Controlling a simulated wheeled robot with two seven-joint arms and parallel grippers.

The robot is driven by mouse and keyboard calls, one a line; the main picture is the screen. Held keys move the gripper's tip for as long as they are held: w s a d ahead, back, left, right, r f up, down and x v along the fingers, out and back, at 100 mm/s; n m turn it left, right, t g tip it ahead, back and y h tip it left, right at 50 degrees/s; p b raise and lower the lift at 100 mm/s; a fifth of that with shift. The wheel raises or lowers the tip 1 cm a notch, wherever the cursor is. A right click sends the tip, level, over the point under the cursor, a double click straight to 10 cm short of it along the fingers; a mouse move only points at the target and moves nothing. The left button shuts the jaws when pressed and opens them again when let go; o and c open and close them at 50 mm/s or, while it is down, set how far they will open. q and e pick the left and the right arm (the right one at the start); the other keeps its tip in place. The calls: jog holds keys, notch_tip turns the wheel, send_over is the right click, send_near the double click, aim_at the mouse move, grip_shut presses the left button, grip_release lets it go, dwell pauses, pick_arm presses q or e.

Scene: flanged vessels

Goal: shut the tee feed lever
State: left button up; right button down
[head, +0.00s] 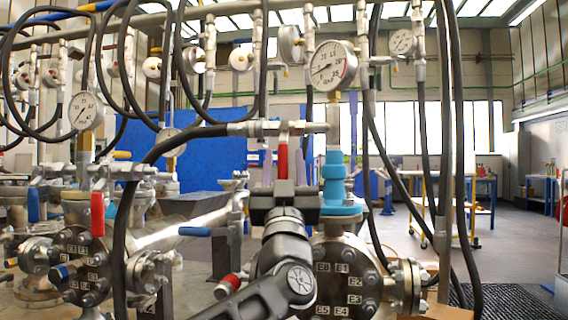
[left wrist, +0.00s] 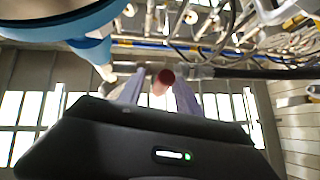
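The tee feed lever appears to be the red-sleeved lever (head: 283,157) hanging down from the metal tee (head: 287,128) below the large gauge. My left gripper (head: 284,168) is upright below the tee, its two pale fingers open on either side of the red sleeve. In the left wrist view, the red lever end (left wrist: 163,78) shows between the fingers (left wrist: 157,92), with small gaps at its sides. The gripper body hides the lower part of the view behind it. My right gripper is not in view.
A blue fitting (head: 334,178) on a flanged vessel (head: 345,275) stands close to the right of the gripper. A black hose (head: 165,145) runs to the tee from the left. Other hoses and a pressure gauge (head: 331,66) crowd the space above. Open floor lies at far right.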

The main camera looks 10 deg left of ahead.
pick_arm(q)
jog(key=shift+f, duration=0.1)
jog(key=v, duration=0.7)
jog(key=shift+s+f+b, duration=0.2)
jog(key=shift+s+b, duration=0.1)
jog(key=shift+b, duration=0.05)
dwell(1.2)
